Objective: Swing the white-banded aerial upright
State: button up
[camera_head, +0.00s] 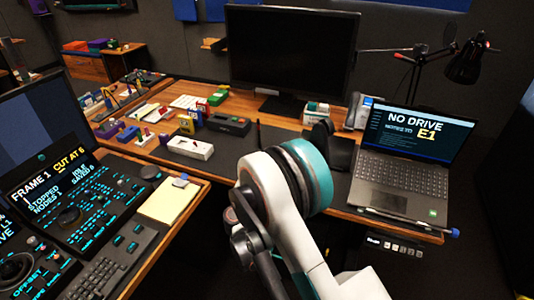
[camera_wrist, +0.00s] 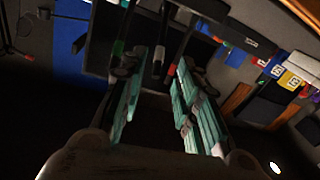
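In the wrist view, several dark rod-like aerials run down from the top edge. The middle one, with a pale band near its end, looks like the white-banded aerial (camera_wrist: 158,58). The pale-banded end lies between the fingers in this view; I see no contact and cannot tell the depth gap. In the head view my white and teal arm hides the fingers, and I cannot make out the aerials.
On the desk, a laptop (camera_head: 402,178) is right of my arm and a large monitor (camera_head: 290,50) stands behind. A white box (camera_head: 190,147) and several small coloured boxes are left. A control console (camera_head: 85,205) and notepad (camera_head: 168,200) are at the near left.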

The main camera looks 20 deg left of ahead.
jog(key=w+b, duration=0.2)
jog(key=w, duration=0.7)
jog(key=shift+w+a, duration=0.2)
grip_shut()
